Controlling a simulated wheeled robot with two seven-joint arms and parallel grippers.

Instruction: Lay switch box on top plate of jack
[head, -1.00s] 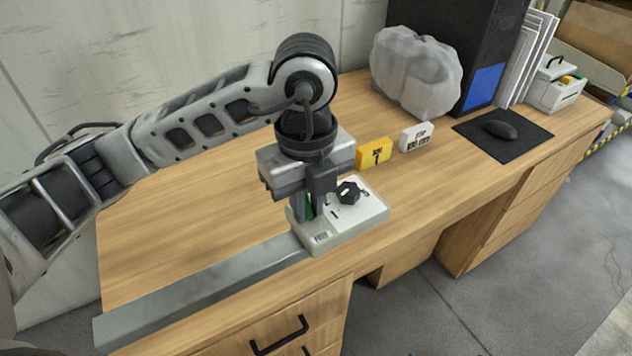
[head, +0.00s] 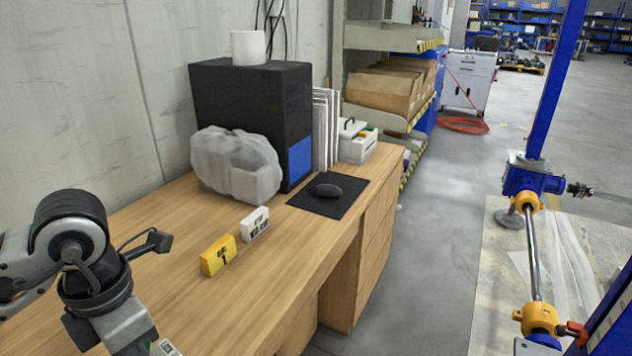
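My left gripper (head: 132,345) is at the bottom left, over the wooden desk, with its fingers cut off by the frame edge. A small light part of the switch box (head: 166,348) shows right beside it; the rest is hidden or out of frame. I cannot tell whether the fingers grip it. A blue screw jack (head: 530,180) stands at the right, away from the desk, with a small grey plate on top. A shaft runs from it to a yellow coupling (head: 540,318) nearer me. My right gripper is out of view.
On the desk (head: 270,290) are a yellow marker block (head: 218,256), a white block (head: 255,224), a wrapped bundle (head: 240,165), a black case (head: 240,110) and a mouse (head: 326,190) on its mat. Clear floor (head: 425,260) separates desk and jack. A blue post (head: 556,80) rises behind the jack.

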